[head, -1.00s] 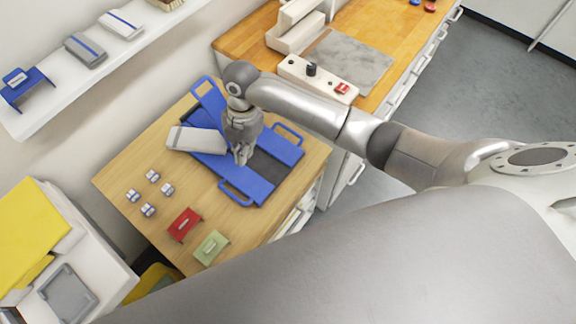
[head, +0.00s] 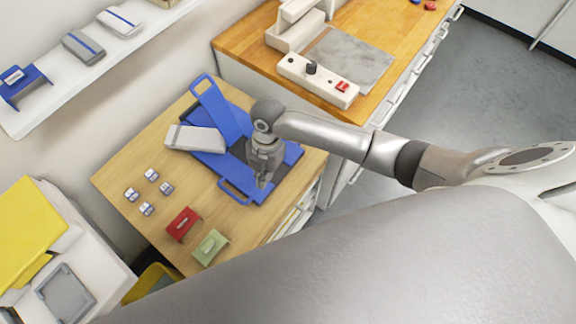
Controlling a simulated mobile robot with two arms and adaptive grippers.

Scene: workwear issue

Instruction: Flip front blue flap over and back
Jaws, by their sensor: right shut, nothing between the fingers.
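A blue folding board (head: 222,160) lies on the wooden table. Its back flap (head: 215,112) with a loop handle extends toward the wall. The front blue flap (head: 237,191), with a loop handle, lies flat at the near side. A folded light grey garment (head: 194,139) rests at the board's left edge. My right gripper (head: 261,184) points down over the near right part of the board, right of the front handle. It is shut and empty; I cannot tell whether its tips touch the board. The gripper and arm hide the board's right handle. My left gripper is not in view.
A workbench with a white press (head: 318,80) stands behind. A shelf (head: 60,95) holds folded items on the left.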

